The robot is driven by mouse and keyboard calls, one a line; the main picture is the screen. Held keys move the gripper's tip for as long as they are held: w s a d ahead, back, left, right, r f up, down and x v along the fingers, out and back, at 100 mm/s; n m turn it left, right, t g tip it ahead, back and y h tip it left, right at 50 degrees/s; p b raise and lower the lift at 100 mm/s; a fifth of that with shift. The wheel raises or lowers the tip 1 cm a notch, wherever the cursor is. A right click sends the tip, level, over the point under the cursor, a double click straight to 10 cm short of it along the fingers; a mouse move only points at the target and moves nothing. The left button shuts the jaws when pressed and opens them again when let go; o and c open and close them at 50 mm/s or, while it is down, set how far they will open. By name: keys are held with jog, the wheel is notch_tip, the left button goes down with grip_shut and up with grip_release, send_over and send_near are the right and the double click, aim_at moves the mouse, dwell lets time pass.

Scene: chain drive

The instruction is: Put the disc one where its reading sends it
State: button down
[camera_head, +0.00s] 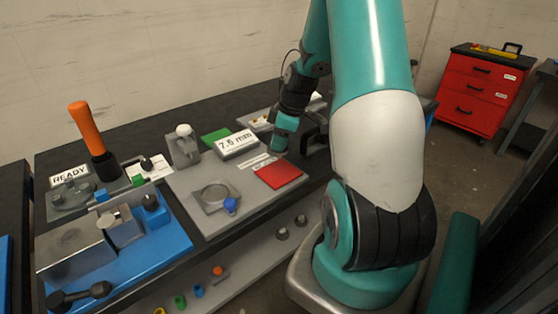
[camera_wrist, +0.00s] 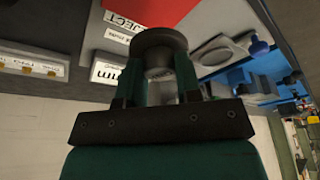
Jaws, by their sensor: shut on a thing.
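My gripper (camera_wrist: 160,72) is shut on a grey round disc (camera_wrist: 159,42), with a finger on each side of it. The disc has a wide rim and a narrower body. In the wrist view it shows in front of the red pad and its REJECT label (camera_wrist: 122,22). In the head view the red pad (camera_head: 279,174) lies bare on the grey board, and a green pad (camera_head: 215,136) lies farther back, partly hidden by the display. The display (camera_head: 236,144) reads 7.6 mm. The disc cannot be made out in the head view.
A grey plate with a round seat (camera_head: 214,194) and a blue knob (camera_head: 230,206) stands left of the red pad. A blue tray (camera_head: 165,244) with metal blocks is at front left. An orange-handled lever (camera_head: 88,128) rises behind it. A shelf below holds small coloured parts.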

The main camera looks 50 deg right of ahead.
aim_at(276, 172)
notch_tip(276, 172, down, 8)
jog(key=shift+r+p, duration=0.25)
jog(key=shift+p, duration=0.05)
jog(key=shift+f, duration=0.2)
jog(key=c, duration=0.8)
grip_release()
jog(key=shift+r, duration=0.1)
